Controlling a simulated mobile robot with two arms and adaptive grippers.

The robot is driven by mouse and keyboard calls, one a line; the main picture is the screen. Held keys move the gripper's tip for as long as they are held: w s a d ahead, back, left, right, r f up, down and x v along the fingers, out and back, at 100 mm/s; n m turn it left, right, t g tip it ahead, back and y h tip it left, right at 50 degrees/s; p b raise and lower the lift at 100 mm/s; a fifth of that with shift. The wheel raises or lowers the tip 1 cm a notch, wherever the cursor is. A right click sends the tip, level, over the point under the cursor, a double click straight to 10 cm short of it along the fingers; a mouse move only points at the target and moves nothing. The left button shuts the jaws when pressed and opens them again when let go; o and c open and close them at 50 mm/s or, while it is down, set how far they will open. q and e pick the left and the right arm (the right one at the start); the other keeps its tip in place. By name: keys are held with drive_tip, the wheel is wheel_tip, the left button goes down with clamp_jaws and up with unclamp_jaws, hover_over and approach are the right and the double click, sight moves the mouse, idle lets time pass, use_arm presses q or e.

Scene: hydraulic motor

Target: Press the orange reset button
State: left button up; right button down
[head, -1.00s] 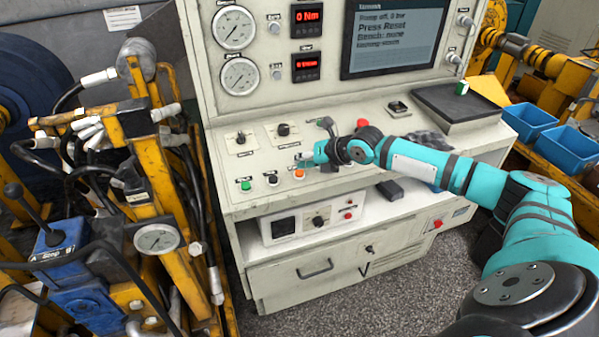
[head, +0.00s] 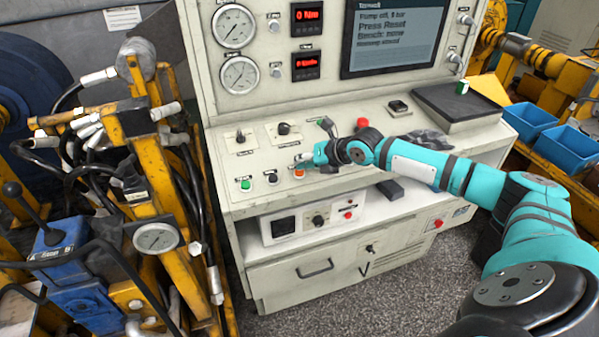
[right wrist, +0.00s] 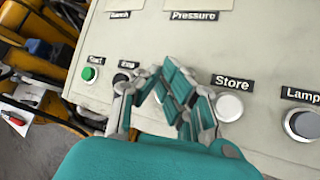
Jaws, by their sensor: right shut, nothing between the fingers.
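The orange button (head: 299,174) is on the sloped control panel of the white bench, right of a black button (head: 272,178) and a green button (head: 245,184). My right gripper (head: 296,163) is shut and empty, its fingertips just behind and above the orange button in the head view. I cannot tell whether it touches the panel. In the right wrist view the shut fingers (right wrist: 161,78) lie between the black button (right wrist: 120,80) and the white button labelled Store (right wrist: 229,107). They hide the orange button there. My left gripper is not in view.
Two knobs (head: 283,129) and a lever (head: 327,125) stand behind the buttons. A red button (head: 362,123) is farther right. The screen (head: 395,38) reads "Press Reset". A yellow frame with hoses (head: 150,160) stands left of the bench.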

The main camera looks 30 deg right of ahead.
sight(303, 173)
drive_tip(key=shift+w+f+b, duration=0.1)
drive_tip(key=shift+f+b, duration=0.2)
drive_tip(key=shift+f, duration=0.2)
idle(0.6)
idle(0.3)
drive_tip(key=shift+r+p, duration=0.7)
drive_tip(key=shift+r, duration=0.15)
drive_tip(key=r+p, duration=0.2)
drive_tip(key=s+r+p, duration=0.1)
drive_tip(key=r+p, duration=0.1)
drive_tip(key=r, duration=0.1)
drive_tip(key=shift+a, duration=0.1)
idle(0.6)
